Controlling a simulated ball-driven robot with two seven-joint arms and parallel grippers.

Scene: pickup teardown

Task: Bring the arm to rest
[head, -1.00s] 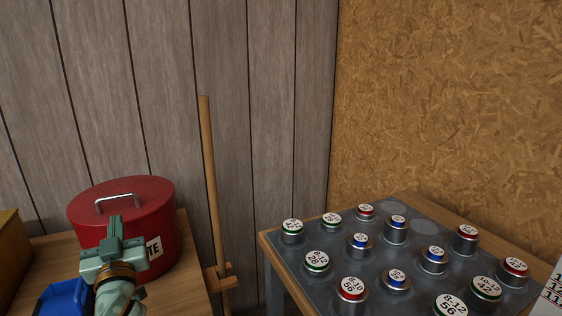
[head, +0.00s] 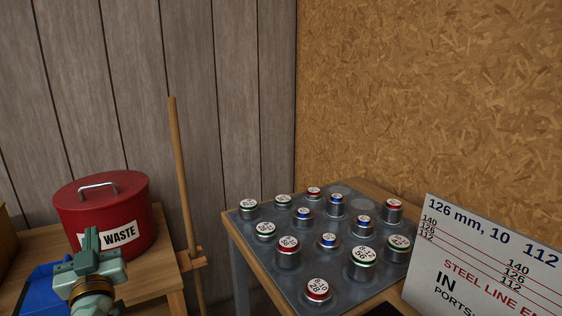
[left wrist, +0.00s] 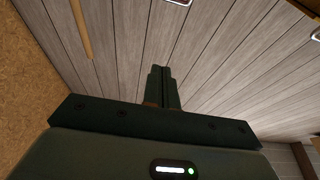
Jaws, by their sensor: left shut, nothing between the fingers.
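My left gripper (head: 92,241) shows at the lower left of the head view, green, with its fingers together and nothing between them. It is in front of the red waste bin (head: 112,205), overlapping its lower part in the picture. In the left wrist view the gripper's closed fingers (left wrist: 161,88) point up toward the plank wall, with nothing held. My right gripper does not show in either view.
The lidded bin stands on a wooden table (head: 172,262) beside a blue tray (head: 38,290). A wooden pole (head: 183,180) stands between the tables. A grey-topped table (head: 262,262) holds several labelled metal cylinders. A white sign (head: 490,265) stands at the right.

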